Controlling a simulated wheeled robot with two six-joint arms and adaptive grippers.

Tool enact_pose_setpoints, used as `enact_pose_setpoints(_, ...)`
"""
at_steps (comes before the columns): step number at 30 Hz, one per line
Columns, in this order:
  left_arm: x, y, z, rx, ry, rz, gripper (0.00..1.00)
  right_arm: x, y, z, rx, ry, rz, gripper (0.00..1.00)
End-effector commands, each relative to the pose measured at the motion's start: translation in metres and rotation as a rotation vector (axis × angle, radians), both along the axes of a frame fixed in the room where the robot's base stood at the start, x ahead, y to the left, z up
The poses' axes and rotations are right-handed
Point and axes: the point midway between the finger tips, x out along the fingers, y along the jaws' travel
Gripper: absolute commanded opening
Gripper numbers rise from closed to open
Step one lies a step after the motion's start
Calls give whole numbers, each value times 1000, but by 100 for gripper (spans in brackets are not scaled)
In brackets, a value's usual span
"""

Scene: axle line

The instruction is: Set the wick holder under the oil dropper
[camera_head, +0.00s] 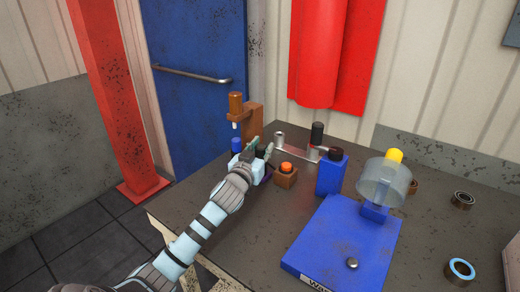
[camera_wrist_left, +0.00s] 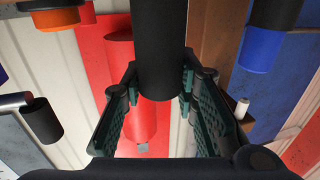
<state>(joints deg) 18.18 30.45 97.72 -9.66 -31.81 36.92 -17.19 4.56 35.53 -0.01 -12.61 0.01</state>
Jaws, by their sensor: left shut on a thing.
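A blue-topped black piece (camera_head: 237,144) stands below the dropper's tip. My right gripper is not in view.
An orange button on a brown block (camera_head: 286,176) stands just right of my gripper. Several bearings lie at right. The bench's front left is clear apart from my arm.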

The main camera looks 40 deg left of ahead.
Motion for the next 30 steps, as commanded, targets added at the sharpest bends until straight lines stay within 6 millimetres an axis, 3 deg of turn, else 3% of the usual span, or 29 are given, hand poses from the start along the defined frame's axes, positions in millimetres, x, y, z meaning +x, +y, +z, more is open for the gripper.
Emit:
enact_pose_setpoints(19, 0, 0, -10, 1, -1, 0, 0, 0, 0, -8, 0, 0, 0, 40)
enact_pose_setpoints(20, 0, 0, -9, 1, -1, 0, 32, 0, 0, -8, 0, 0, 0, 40)
enact_pose_setpoints(23, 0, 0, -9, 1, -1, 0, 48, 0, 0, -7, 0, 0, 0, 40)
enact_pose_setpoints(30, 0, 0, -9, 1, -1, 0, 51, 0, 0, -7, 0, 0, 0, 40)
